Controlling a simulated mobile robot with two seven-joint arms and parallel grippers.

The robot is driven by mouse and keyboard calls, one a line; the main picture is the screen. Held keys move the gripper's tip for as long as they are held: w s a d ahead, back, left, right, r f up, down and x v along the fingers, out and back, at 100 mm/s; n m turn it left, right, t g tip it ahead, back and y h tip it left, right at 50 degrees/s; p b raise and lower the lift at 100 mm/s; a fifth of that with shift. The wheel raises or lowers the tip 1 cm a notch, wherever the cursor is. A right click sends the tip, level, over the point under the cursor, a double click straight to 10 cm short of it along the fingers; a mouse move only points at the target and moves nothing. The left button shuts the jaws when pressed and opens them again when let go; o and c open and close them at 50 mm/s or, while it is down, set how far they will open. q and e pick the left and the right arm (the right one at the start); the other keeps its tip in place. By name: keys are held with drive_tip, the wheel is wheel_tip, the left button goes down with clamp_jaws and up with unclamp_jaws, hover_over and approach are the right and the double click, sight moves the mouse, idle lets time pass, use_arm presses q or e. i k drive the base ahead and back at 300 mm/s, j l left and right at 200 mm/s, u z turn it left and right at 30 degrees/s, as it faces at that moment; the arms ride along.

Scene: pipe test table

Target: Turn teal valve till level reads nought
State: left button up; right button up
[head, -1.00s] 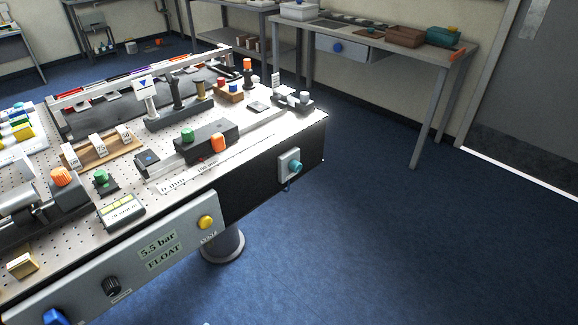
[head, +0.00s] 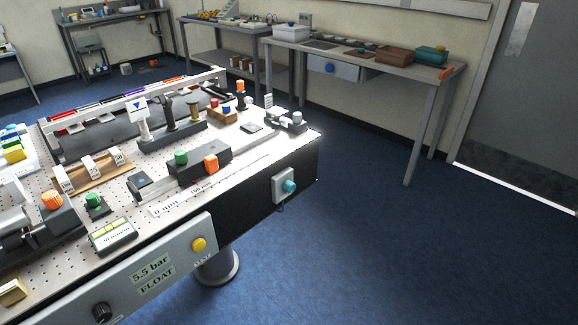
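The teal valve knob (head: 289,186) sticks out of a light grey plate (head: 280,181) on the dark right-hand side face of the pipe test table (head: 230,172). A small yellow-green box (head: 113,236) with a marked window lies on the table top, at the left; its reading is too small to tell. The front panel shows "5.5 bar" and "FLOAT" labels (head: 152,270). I cannot tell which display is the level. Neither of my grippers is in view.
The front panel carries a yellow button (head: 198,244) and a black knob (head: 102,312). A rail block with green and orange knobs (head: 198,169) stands on the table top. Blue floor (head: 360,230) is clear to the right. A workbench (head: 390,65) stands behind.

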sight(290, 187)
drive_tip(key=i+l, duration=0.3)
drive_tip(key=l, duration=0.2)
drive_tip(key=i+l+z, duration=0.1)
drive_tip(key=i+l, duration=0.15)
drive_tip(key=l, duration=0.25)
drive_tip(key=i+l, duration=0.3)
drive_tip(key=l, duration=0.15)
drive_tip(key=z, duration=0.05)
